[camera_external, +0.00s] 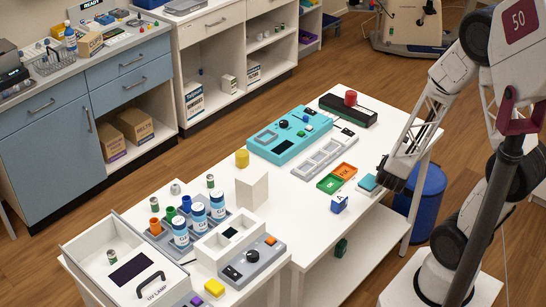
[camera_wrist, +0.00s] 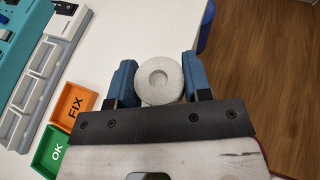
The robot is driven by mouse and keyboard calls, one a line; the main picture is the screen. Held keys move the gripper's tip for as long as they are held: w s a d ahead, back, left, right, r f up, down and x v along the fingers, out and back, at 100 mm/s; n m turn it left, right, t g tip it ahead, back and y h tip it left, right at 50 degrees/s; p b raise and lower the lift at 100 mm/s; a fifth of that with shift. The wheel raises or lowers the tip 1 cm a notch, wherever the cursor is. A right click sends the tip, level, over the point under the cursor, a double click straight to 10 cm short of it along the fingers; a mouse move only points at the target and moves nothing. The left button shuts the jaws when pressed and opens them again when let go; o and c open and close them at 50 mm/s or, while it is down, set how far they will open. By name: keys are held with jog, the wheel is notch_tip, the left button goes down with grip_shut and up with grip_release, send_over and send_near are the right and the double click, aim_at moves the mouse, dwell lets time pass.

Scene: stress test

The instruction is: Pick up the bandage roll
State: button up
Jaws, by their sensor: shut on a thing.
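The bandage roll (camera_wrist: 159,78) is a white, round, textured roll with a hollow at its centre. In the wrist view it sits between the two blue fingers of my gripper (camera_wrist: 158,82), which is shut on it. In the external view my gripper (camera_external: 370,183) is low over the right edge of the white table (camera_external: 300,218), right of the orange tray. The roll cannot be made out clearly there, and I cannot tell whether it touches the table.
The orange FIX tray (camera_external: 343,171) and green OK tray (camera_external: 329,183) lie just left of my gripper. A blue block (camera_external: 339,204) stands in front. A teal device (camera_external: 290,135) and grey compartment tray (camera_external: 322,158) lie behind. A blue bin (camera_external: 428,195) stands beside the table.

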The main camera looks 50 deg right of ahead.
jog(key=shift+s+a+r, duration=0.25)
jog(key=shift+s+a, duration=0.1)
jog(key=shift+s, duration=0.2)
